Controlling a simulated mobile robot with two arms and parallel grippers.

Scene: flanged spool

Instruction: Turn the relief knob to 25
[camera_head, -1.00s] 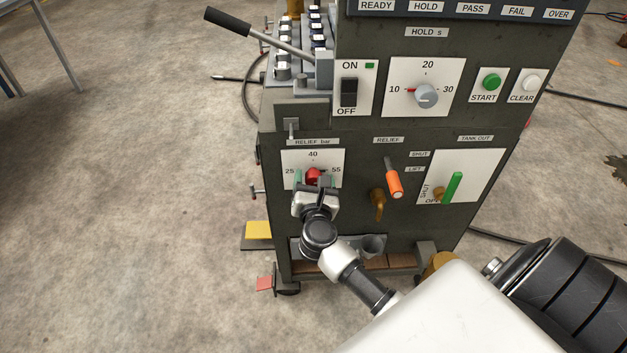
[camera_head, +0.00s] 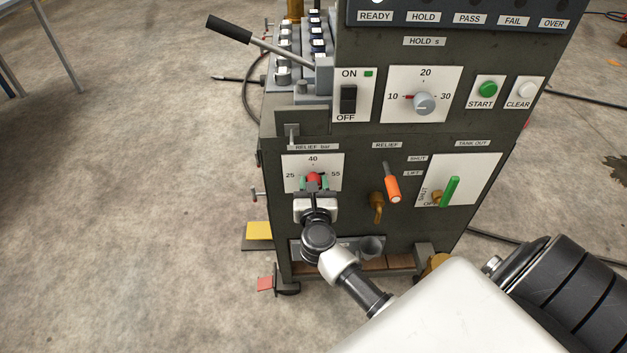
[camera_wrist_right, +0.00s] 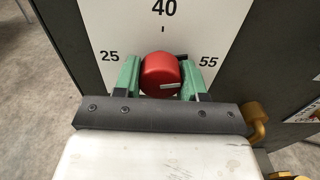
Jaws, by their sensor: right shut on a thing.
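The red relief knob (camera_head: 314,180) sits on the white RELIEF bar plate (camera_head: 294,163), low on the left of the machine's front. The plate reads 25 at left, 40 at top and 55 at right. My right gripper (camera_head: 314,184) is shut on the knob, with a green finger on each side. In the right wrist view the knob (camera_wrist_right: 160,72) shows between the fingers (camera_wrist_right: 161,78). A white line on the knob lies nearly level, its right end toward the 55 side. The knob's lower part is hidden by the gripper. My left gripper is not in view.
An orange-handled RELIEF lever (camera_head: 392,188) and a brass spout (camera_head: 377,204) stand just right of the knob. Further right is the green TANK OUT handle (camera_head: 450,191). The HOLD dial (camera_head: 424,103) is above. Open floor lies left of the machine.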

